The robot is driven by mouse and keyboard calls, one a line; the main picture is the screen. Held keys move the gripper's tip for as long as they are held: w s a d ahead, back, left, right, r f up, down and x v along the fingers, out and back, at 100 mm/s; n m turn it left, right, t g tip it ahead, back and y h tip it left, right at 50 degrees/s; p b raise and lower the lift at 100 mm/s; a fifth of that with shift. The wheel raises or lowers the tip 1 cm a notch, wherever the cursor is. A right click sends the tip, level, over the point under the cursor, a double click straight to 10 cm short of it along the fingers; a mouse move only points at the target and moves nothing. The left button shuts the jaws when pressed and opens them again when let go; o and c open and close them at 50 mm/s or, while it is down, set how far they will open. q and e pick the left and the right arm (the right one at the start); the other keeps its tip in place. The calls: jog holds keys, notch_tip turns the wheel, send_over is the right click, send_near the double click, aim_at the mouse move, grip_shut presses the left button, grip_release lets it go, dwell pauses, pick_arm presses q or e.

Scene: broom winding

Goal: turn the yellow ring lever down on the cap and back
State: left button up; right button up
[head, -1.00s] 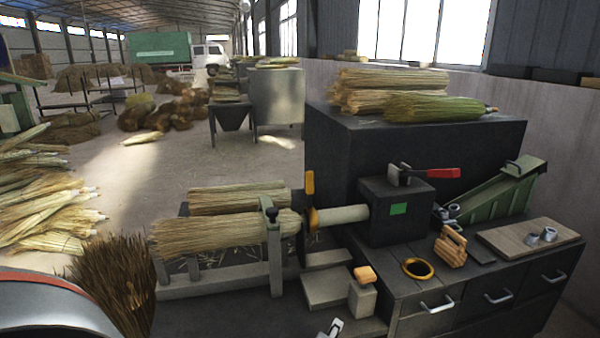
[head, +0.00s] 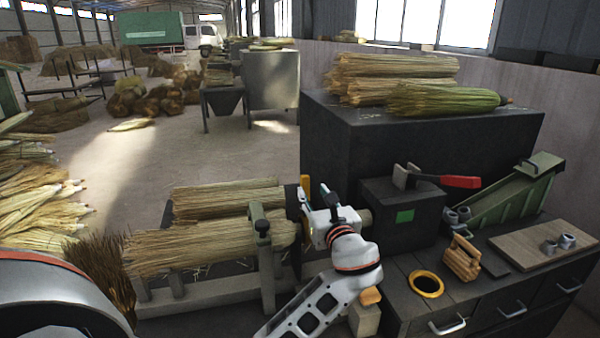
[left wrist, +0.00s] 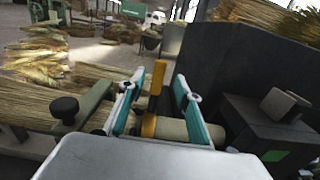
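The yellow ring lever (left wrist: 157,78) stands upright in the left wrist view, its ring (left wrist: 148,125) around the pale cylinder (left wrist: 175,129). In the head view only part of the lever (head: 304,188) shows behind my left gripper (head: 318,194). My left gripper is open. In the left wrist view its two teal-padded fingers (left wrist: 158,88) stand on either side of the lever, with gaps visible on both sides. In the head view the gripper hides most of the ring and cylinder. The straw bundle (head: 205,246) lies left of the ring. My right gripper is not in view.
A clamp post (head: 262,235) stands just left of my gripper. A dark block with a green patch (head: 404,217) and a red-handled lever (head: 460,182) is at right. A separate yellow ring (head: 426,284) lies on the bench. A wood-topped block (head: 369,308) stands beside my arm.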

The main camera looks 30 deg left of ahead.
aim_at(306, 180)
pick_arm(q)
jog(key=shift+x, duration=4.2)
jog(key=shift+r, duration=0.15)
grip_shut()
